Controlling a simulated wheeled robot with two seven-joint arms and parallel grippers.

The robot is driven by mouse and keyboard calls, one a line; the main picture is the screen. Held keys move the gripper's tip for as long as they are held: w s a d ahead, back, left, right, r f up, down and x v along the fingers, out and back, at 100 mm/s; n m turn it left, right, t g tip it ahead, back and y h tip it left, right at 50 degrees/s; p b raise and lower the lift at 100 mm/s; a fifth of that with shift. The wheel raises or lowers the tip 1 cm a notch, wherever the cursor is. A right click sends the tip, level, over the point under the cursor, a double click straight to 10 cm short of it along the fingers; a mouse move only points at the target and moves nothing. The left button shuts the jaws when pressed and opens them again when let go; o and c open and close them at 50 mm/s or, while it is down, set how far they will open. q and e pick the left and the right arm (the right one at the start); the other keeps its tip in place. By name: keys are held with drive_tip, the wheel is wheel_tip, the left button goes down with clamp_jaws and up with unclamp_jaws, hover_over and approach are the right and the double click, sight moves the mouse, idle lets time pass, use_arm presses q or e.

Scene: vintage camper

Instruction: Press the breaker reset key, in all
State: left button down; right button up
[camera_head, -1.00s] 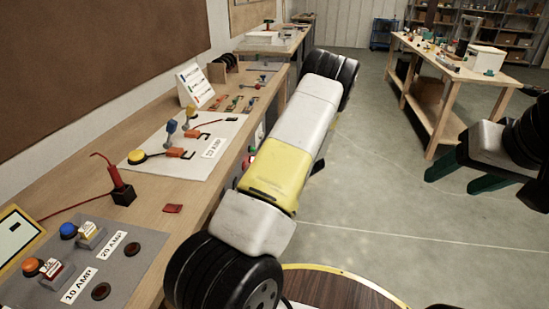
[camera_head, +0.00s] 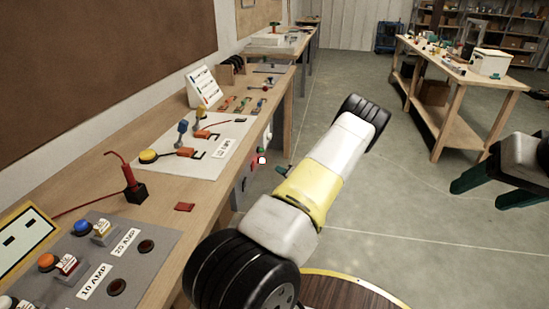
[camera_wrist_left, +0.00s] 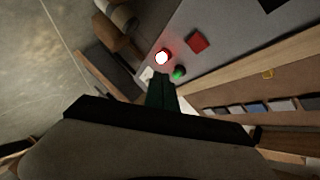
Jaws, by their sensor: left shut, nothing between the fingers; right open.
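A grey panel on the bench's side carries a lit white lamp with a red glow (camera_wrist_left: 162,58), a red square piece (camera_wrist_left: 197,41) and a green button (camera_wrist_left: 180,73). In the head view the lit lamp (camera_head: 262,160) shows small beside the bench edge. I cannot tell which piece is the breaker reset key. My left gripper (camera_head: 282,169) is shut and empty near this panel. In the left wrist view its dark green fingers (camera_wrist_left: 162,88) point at the panel, just below the lamp and green button; contact cannot be told. My right gripper (camera_head: 478,194) is open and empty over the floor.
The bench (camera_head: 205,192) holds a grey plate (camera_head: 128,262) with blue and orange buttons and 10 AMP and 20 AMP labels, a red lead in a black block (camera_head: 136,193), and a white plate with a yellow button (camera_head: 149,156). Another table (camera_head: 455,67) stands far right.

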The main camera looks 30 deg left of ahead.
use_arm(q)
drive_tip(key=s+a, duration=0.2)
drive_tip(key=a, duration=0.5)
drive_tip(key=shift+a, duration=0.25)
idle(1.8)
drive_tip(key=shift+a, duration=0.4)
drive_tip(key=shift+s+a, duration=0.15)
drive_tip(key=shift+a, duration=0.25)
idle(0.5)
drive_tip(key=shift+d, duration=0.15)
drive_tip(key=shift+w+d, duration=0.2)
drive_tip(key=shift+d, duration=0.45)
drive_tip(key=shift+w+d, duration=0.2)
drive_tip(key=shift+d, duration=0.6)
drive_tip(key=shift+w+d, duration=0.2)
drive_tip(key=shift+d, duration=0.65)
drive_tip(key=shift+w+d, duration=0.2)
drive_tip(key=shift+d, duration=0.6)
